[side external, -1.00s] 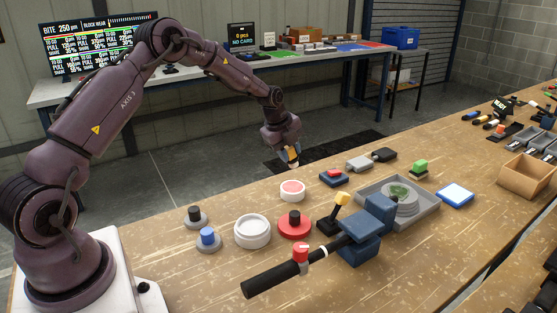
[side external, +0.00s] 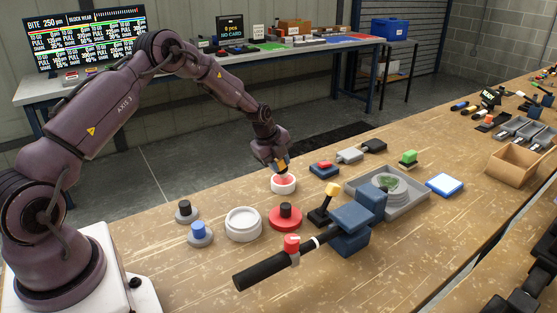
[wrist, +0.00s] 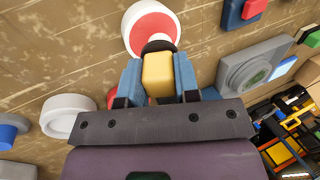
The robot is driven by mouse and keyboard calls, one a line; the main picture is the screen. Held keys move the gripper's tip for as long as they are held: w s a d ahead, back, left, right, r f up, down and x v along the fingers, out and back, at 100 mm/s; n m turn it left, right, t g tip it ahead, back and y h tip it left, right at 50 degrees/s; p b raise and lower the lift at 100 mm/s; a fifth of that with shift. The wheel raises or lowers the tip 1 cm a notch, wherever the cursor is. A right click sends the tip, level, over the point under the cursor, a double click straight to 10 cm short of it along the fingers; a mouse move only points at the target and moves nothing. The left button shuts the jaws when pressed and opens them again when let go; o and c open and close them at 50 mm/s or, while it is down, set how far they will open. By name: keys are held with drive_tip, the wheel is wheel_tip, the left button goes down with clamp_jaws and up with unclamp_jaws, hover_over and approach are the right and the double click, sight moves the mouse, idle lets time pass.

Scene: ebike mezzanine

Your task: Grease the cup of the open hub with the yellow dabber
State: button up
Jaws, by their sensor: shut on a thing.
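My gripper (wrist: 158,80) is shut on the yellow dabber (wrist: 158,74), whose dark tip (wrist: 158,46) points away from the wrist. In the side view my gripper (side external: 281,168) is just over a white round pot (side external: 284,190) with a red-pink top. In the wrist view the tip overlaps the near edge of the pot's red face (wrist: 152,30); I cannot tell whether it touches. A grey ringed round part with a green centre (side external: 388,183), apparently the open hub, sits in a grey tray (side external: 410,205) to the right, apart from my gripper.
A blue vise (side external: 350,217) with a black-handled bar (side external: 262,270) stands in front of the tray. A black stand with a yellow knob (side external: 331,189), a red disc (side external: 285,222) and a white ring (side external: 243,224) are nearby. A blue-and-white pad (side external: 444,185) lies right of the tray.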

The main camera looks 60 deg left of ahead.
drive_tip(key=shift+f, duration=0.55)
idle(1.8)
drive_tip(key=shift+r, duration=0.1)
drive_tip(key=shift+r, duration=3.45)
